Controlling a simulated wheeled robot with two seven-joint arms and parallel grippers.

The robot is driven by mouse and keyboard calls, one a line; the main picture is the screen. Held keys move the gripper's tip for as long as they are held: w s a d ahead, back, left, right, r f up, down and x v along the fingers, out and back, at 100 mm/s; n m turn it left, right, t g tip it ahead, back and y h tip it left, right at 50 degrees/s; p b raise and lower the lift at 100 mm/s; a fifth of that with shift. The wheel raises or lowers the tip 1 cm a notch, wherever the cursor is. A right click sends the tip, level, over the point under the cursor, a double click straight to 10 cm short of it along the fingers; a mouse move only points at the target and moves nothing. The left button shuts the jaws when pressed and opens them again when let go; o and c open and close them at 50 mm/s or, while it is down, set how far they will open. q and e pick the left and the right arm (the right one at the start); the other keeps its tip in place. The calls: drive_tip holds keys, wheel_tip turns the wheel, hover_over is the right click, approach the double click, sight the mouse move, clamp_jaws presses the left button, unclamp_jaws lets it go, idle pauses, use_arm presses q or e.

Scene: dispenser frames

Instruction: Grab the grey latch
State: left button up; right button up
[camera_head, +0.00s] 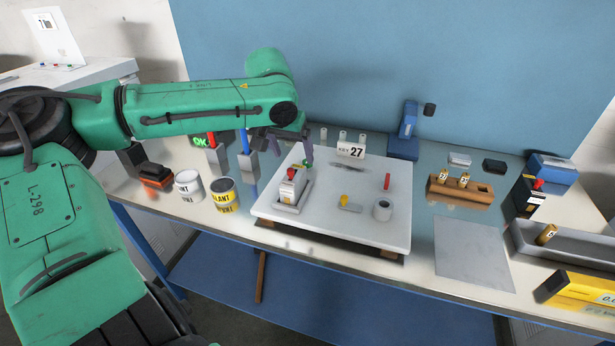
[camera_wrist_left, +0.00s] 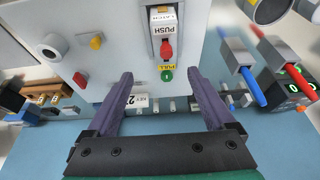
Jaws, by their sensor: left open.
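The grey latch (camera_head: 288,208) is a grey block with a white label and a red knob, at the left of a white board (camera_head: 345,225). My left gripper (camera_head: 292,152) is open and empty, above and behind the latch in the head view. In the left wrist view its purple-grey fingers (camera_wrist_left: 160,76) are spread on either side of the green knob's line. My right gripper is not in view.
The board also bears a yellow-handled piece (camera_head: 347,204), a grey ring (camera_head: 382,210) and a red pin (camera_head: 387,181). A "27" sign (camera_head: 351,150) stands behind it. Two cans (camera_head: 224,196) are left of the board, a wooden block (camera_head: 460,189) is right of it. A blue wall closes the back.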

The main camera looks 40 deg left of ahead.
sight(291, 170)
use_arm(q)
drive_tip(key=f, duration=0.1)
drive_tip(key=s+f, duration=0.1)
drive_tip(key=f, duration=0.1)
drive_tip(key=a+f, duration=0.1)
drive_tip(key=shift+s+a+f+p, duration=0.1)
drive_tip(key=shift+s+f+p, duration=0.05)
drive_tip(key=shift+f+p, duration=0.2)
drive_tip(key=shift+w+f, duration=1.05)
drive_tip(key=shift+f, duration=0.15)
drive_tip(key=p+x, duration=0.1)
drive_tip(key=x, duration=0.2)
drive_tip(key=shift+s+a+f, duration=0.1)
drive_tip(key=shift+f, duration=0.45)
drive_tip(key=shift+c, duration=0.6)
clamp_jaws()
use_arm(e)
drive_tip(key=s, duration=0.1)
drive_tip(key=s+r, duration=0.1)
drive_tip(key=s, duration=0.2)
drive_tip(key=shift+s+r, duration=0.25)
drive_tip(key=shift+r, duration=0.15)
